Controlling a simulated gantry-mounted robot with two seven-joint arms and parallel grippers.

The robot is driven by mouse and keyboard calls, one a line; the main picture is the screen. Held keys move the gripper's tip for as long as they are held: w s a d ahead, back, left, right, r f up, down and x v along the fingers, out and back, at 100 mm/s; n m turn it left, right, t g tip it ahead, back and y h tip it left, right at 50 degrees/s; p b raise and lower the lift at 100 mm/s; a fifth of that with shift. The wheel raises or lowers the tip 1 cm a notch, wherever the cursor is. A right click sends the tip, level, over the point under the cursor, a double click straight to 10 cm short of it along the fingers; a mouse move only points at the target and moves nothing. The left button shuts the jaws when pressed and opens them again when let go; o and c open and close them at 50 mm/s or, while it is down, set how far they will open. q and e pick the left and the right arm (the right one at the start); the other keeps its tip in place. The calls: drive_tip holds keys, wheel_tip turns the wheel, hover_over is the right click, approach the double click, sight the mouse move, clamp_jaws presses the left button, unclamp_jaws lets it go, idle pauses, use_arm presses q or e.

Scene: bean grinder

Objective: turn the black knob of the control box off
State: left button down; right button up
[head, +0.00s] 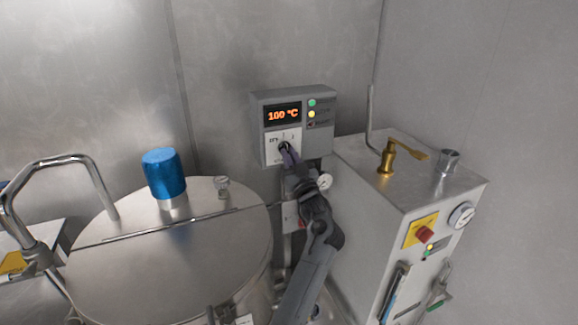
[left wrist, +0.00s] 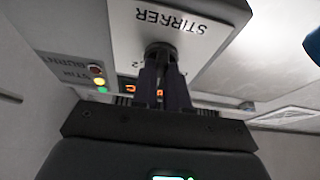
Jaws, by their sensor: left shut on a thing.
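The grey control box (head: 322,143) is on the back wall, with an orange display (head: 283,115) reading 100 °C. Its black knob (head: 284,147) sits on a white plate below the display, mostly hidden by my gripper. In the left wrist view the knob (left wrist: 160,50) shows on the plate marked STIRKER, which appears upside down. My left gripper (head: 287,152) reaches up from below, and its fingers are shut on the knob; in the left wrist view the fingers (left wrist: 163,75) are on either side of it. My right gripper is out of view.
A large steel vessel (head: 150,265) with a blue cap (head: 163,173) stands at the left. A steel cabinet (head: 385,215) with a brass valve (head: 387,157) and a red button (head: 425,234) stands at the right. My left arm passes between them.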

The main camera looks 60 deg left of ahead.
use_arm(q)
drive_tip(key=n+g+b, duration=0.2)
drive_tip(key=n, duration=0.2)
drive_tip(key=n+g+b, duration=0.2)
drive_tip(key=n+b, duration=0.1)
drive_tip(key=n, duration=0.1)
drive_tip(key=n+g+h+b, duration=0.1)
drive_tip(key=n+b, duration=0.1)
drive_tip(key=n, duration=0.1)
drive_tip(key=shift+w+r+n+g, duration=0.1)
drive_tip(key=shift+w+n+g, duration=0.2)
drive_tip(key=shift+n+g, duration=0.1)
drive_tip(key=c, duration=1.1)
unclamp_jaws()
drive_tip(key=shift+c, duration=0.2)
drive_tip(key=v, duration=1)
drive_tip(key=shift+d, duration=0.45)
